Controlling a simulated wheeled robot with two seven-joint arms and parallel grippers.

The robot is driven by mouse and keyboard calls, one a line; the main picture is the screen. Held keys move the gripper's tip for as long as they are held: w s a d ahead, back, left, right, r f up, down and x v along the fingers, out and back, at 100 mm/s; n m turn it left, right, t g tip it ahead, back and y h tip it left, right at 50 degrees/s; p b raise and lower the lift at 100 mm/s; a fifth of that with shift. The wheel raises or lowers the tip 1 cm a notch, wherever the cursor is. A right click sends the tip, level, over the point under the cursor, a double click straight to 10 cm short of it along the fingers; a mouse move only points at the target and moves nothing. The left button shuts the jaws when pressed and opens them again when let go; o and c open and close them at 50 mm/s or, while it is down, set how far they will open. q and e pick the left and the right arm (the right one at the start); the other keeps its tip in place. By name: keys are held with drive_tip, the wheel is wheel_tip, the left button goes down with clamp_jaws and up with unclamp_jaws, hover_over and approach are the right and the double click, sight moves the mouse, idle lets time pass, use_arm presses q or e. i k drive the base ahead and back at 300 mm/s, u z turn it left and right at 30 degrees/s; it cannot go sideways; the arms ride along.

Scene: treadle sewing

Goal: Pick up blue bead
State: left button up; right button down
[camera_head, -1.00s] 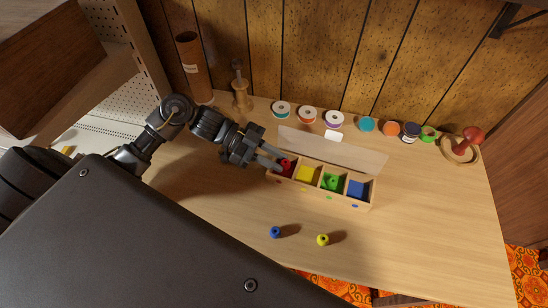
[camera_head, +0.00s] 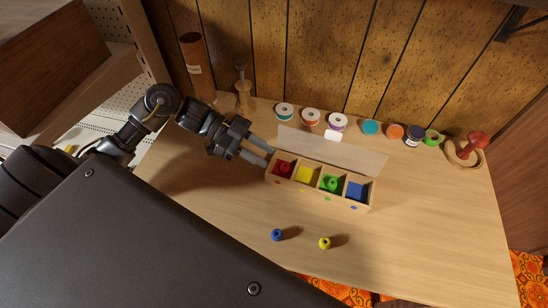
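The blue bead (camera_head: 277,235) lies on the bare table top in front of the sorting box (camera_head: 317,193). A yellow bead (camera_head: 324,243) lies to its right. The box has red, yellow, green and blue compartments, with a red bead (camera_head: 284,169) in the red one and a green bead (camera_head: 331,183) in the green one. My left gripper (camera_head: 268,157) is open and empty, with its fingertips just left of the box's red end, well behind the blue bead. My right gripper is not in view.
A pale lid or flap (camera_head: 335,152) stands behind the box. Several thread spools (camera_head: 311,117) line the wall, with a red-topped stand (camera_head: 472,145) at the right. A cardboard tube (camera_head: 195,65) stands back left. The table (camera_head: 215,215) around the beads is clear.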

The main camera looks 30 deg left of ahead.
sight(274, 234)
drive_tip(key=k, duration=1.5)
